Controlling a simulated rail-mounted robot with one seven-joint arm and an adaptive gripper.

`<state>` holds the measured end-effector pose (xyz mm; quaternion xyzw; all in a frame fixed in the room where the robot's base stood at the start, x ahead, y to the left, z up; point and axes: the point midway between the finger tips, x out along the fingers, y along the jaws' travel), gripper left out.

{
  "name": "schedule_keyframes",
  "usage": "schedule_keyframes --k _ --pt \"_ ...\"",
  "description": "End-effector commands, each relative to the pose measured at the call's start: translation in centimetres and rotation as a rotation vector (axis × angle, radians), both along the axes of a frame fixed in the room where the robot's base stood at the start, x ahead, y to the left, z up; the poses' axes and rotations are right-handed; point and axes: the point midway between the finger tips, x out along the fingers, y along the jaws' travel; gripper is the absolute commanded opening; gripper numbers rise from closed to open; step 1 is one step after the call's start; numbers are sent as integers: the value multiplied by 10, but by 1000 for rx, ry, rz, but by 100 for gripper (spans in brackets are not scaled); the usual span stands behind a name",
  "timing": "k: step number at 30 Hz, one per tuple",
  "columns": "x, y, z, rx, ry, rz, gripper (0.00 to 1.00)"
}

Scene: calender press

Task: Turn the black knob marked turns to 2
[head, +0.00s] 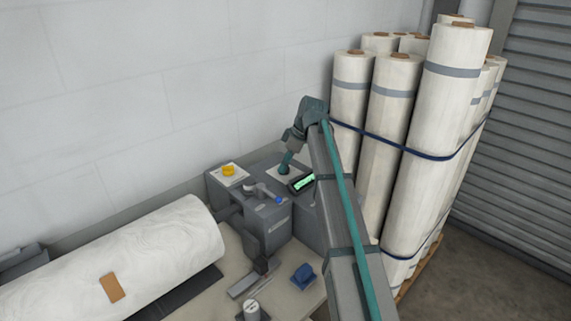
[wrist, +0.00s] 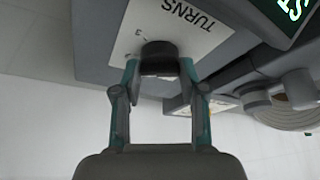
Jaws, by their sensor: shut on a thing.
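The black knob (wrist: 159,55) sits on a white plate marked TURNS (wrist: 185,22) in the wrist view. A 3 with a tick shows on the plate left of the knob; the other marks are hidden or unclear. My gripper (wrist: 159,72) is shut on the knob, one finger on each side of it. In the head view my gripper (head: 285,168) reaches down onto the grey machine housing (head: 290,222) by the white plate. There the knob is hidden by my gripper. Which mark the knob points at cannot be told.
A display with green text (head: 301,183) is close beside my gripper. A yellow knob (head: 229,170), a lever and a blue button (head: 278,200) are to the left. Tall wrapped rolls (head: 437,130) stand right of my arm. A blue object (head: 304,274) lies on the table.

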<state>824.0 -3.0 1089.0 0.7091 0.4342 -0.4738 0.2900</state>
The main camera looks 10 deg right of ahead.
Motion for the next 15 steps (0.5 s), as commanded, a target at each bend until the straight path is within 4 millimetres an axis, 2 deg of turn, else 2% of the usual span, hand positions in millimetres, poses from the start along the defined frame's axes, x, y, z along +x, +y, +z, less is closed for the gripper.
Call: schedule_keyframes --k 3,4,8,15 --pt "1 0 1 1 -3 -1 7" --pt "1 0 1 1 -3 -1 45" --pt "1 0 1 0 -2 -1 67" --pt "0 0 0 0 0 -1 67"
